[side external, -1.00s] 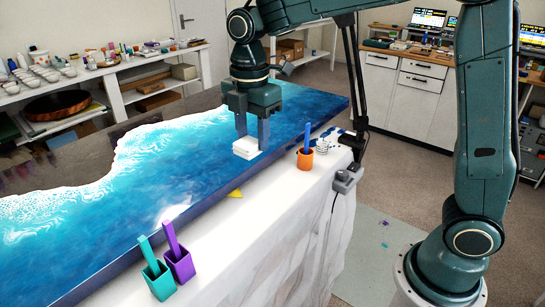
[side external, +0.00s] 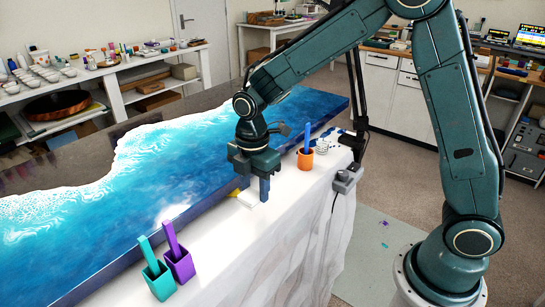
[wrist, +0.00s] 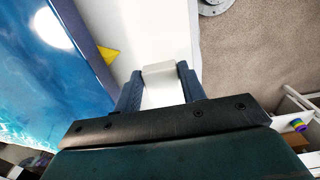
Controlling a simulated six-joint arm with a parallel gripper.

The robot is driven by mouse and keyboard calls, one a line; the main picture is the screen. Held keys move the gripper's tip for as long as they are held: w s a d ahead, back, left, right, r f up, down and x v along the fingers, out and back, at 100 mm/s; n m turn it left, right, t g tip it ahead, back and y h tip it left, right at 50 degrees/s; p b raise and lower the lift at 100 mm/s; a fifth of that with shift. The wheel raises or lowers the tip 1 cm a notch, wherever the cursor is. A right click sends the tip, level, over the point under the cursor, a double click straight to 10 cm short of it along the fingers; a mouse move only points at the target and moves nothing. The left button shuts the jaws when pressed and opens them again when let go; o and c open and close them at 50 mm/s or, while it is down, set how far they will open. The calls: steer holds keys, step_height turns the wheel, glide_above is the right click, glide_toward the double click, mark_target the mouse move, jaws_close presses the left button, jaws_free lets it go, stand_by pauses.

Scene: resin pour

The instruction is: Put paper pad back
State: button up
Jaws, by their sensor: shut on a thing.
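The white paper pad (side external: 247,199) is between the fingers of my gripper (side external: 255,189), which is shut on it. In the side view it is low over the white-draped strip in front of the blue resin panel, beside a small yellow triangle (side external: 234,193). I cannot tell whether its underside touches the cloth. In the wrist view the pad (wrist: 160,88) shows between both fingers of my gripper (wrist: 159,72), over the white cloth. The fingers hide part of it.
The blue resin panel (side external: 110,215) lies behind the strip. An orange cup (side external: 305,160) with a blue stick stands to the right. A purple cup (side external: 180,266) and a teal cup (side external: 159,282) stand front left. The white cloth (side external: 225,235) between is clear.

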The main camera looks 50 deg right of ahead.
mark_target(255, 191)
steer(key=shift+f, duration=0.1)
steer(key=shift+f, duration=2)
steer(key=shift+f, duration=0.1)
steer(key=o, duration=1.1)
step_height(255, 191, up, 12)
steer(key=shift+f, duration=0.2)
steer(key=shift+r, duration=0.3)
